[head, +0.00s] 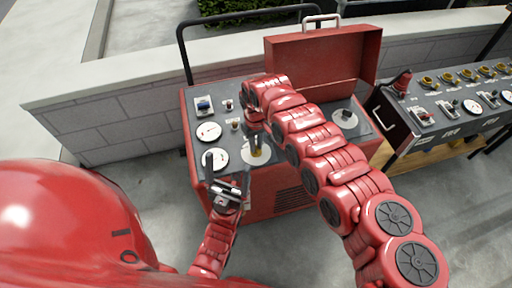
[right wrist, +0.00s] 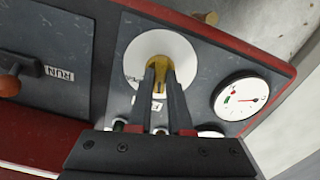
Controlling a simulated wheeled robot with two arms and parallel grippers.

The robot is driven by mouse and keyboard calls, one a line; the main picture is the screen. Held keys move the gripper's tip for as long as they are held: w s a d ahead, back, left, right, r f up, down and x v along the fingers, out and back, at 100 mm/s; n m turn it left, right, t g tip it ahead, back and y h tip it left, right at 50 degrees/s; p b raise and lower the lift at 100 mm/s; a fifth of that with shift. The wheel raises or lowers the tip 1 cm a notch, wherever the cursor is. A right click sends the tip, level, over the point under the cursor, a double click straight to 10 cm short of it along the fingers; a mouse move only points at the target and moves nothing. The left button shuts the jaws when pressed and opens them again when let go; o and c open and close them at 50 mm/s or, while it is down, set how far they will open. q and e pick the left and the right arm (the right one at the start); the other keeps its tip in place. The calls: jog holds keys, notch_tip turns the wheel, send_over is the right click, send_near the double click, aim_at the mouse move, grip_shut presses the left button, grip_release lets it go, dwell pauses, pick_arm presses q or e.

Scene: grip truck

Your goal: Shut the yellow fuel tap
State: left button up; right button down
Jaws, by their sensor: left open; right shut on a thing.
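The yellow fuel tap (right wrist: 158,63) sits on a round white plate (right wrist: 184,49) on the dark top panel of the red generator. In the right wrist view my right gripper (right wrist: 161,80) is shut on the tap, and its fingers hide much of it. In the head view the tap's plate (head: 252,157) shows below my right gripper (head: 255,143). Which way the tap is turned I cannot tell. My left gripper (head: 228,190) is open and empty, near the panel's front left corner, left of the tap.
A raised red lid (head: 325,60) stands behind. A second control panel (head: 450,105) with several yellow knobs is at right. A low wall (head: 125,115) runs behind.

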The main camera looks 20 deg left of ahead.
jog(key=n+b, duration=0.2)
jog(key=n, duration=0.2)
jog(key=shift+f+b, duration=0.15)
jog(key=shift+b, duration=0.15)
jog(key=shift+n+b, duration=0.55)
jog(key=shift+n, duration=0.45)
jog(key=c, duration=0.8)
grip_release()
jog(key=shift+c, duration=0.2)
notch_tip(320, 180, up, 18)
jog(key=shift+f+b, duration=0.2)
jog(key=shift+b, duration=0.25)
